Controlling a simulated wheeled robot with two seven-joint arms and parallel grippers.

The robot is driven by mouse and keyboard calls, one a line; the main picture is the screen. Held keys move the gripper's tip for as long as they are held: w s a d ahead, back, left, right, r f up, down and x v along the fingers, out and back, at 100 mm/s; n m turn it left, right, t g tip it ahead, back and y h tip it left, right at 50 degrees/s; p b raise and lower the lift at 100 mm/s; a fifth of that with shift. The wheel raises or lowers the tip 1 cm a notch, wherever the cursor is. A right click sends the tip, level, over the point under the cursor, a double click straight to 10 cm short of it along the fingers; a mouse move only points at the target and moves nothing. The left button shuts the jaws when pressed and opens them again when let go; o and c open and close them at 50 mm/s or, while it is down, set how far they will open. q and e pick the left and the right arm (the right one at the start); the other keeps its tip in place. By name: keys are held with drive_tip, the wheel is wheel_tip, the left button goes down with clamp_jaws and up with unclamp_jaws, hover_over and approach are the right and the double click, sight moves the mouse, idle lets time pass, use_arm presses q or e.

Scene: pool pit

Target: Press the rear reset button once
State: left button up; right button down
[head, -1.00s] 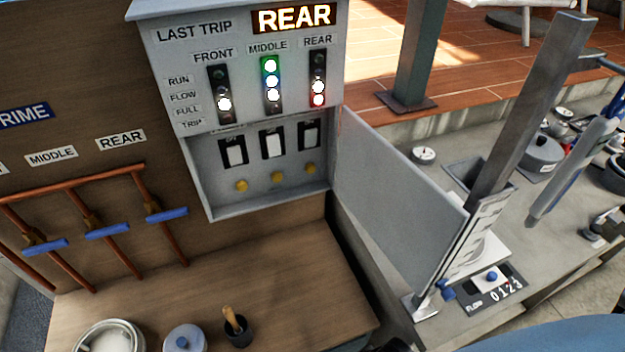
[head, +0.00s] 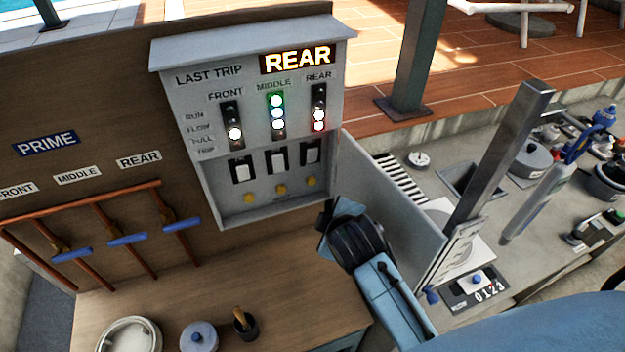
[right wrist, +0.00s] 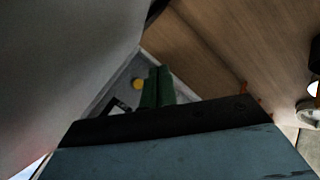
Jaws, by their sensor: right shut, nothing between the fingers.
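A grey control box (head: 205,165) hangs on the wooden board, its sign reading LAST TRIP REAR. Three yellow buttons sit in a row in its open lower compartment. The rear button (head: 311,182) is the rightmost, below the REAR column and its white switch (head: 312,151). My right gripper (head: 327,214) is just below and right of the rear button, apart from it, its fingertips partly hidden. In the right wrist view its dark green fingers (right wrist: 158,87) are shut and empty, beside a yellow button (right wrist: 138,84); which button cannot be told. My left gripper is not in view.
The box's open grey door (head: 385,205) stands close to the right of my right arm. Copper pipes with blue handles (head: 128,239) are at left.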

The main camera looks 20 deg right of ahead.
drive_tip(key=w, duration=0.8)
drive_tip(key=shift+w+d, duration=0.3)
drive_tip(key=shift+w, duration=0.1)
idle(2.0)
drive_tip(key=shift+w, duration=0.4)
drive_tip(key=shift+w, duration=0.45)
idle(0.6)
drive_tip(key=shift+s, duration=0.9)
drive_tip(key=shift+s, duration=0.1)
drive_tip(key=shift+s+a, duration=0.2)
drive_tip(key=shift+s, duration=2.2)
